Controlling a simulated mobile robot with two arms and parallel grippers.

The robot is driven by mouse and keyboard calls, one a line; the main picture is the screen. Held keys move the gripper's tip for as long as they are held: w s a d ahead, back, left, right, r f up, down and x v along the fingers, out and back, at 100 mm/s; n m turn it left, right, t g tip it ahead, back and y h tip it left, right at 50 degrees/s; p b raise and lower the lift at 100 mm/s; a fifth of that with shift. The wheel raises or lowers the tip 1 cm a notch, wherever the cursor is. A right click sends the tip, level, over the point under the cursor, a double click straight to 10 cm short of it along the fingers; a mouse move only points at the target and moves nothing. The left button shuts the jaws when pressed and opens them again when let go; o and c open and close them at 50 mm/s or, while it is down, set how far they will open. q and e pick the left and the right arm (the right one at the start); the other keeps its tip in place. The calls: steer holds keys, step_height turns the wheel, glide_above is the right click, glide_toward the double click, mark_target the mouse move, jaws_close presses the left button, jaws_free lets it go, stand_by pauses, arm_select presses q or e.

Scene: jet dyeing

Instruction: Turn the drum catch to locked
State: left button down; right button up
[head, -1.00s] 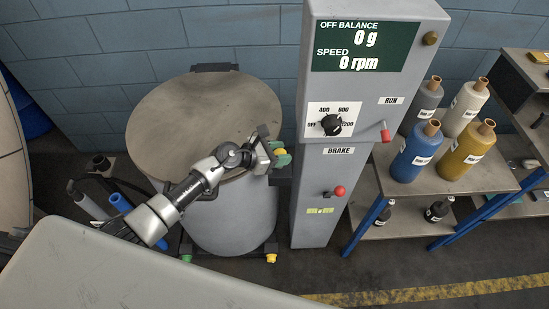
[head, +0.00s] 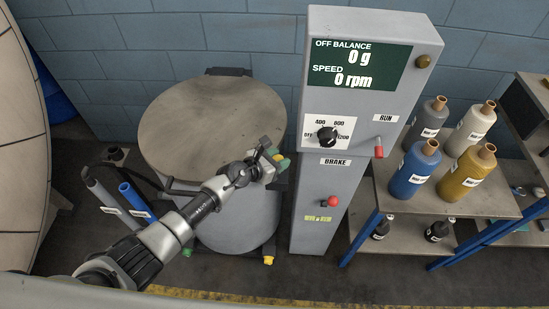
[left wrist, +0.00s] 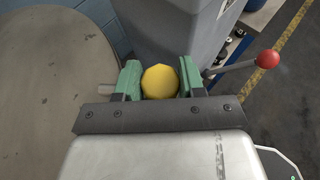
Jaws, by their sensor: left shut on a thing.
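The drum (head: 235,220) is a grey cylinder with a round brown lid (head: 205,125), standing left of the control column. My left gripper (head: 276,157), with green fingertips, is at the lid's right edge. In the left wrist view its green fingers stand on both sides of a round yellow knob (left wrist: 160,82), which I take to be the drum catch; the gripper is shut on it. In the head view the gripper mostly hides the catch. I cannot read its locked or unlocked position. My right gripper is not in view.
The control column (head: 325,215) stands close right of the gripper, with a dial (head: 327,136), a red run lever (head: 379,151) and a red brake knob (head: 333,201). Its display (head: 358,66) reads 0 g and 0 rpm. A shelf (head: 400,205) with several bottles is further right.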

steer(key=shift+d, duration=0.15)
arm_select(q)
steer(key=c, duration=0.7)
jaws_free()
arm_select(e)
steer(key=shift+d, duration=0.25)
arm_select(q)
steer(key=shift+o, duration=0.2)
steer(key=shift+s+a+r, duration=0.2)
steer(key=shift+s+a, duration=0.05)
steer(key=p+v, duration=0.2)
steer(key=v, duration=0.8)
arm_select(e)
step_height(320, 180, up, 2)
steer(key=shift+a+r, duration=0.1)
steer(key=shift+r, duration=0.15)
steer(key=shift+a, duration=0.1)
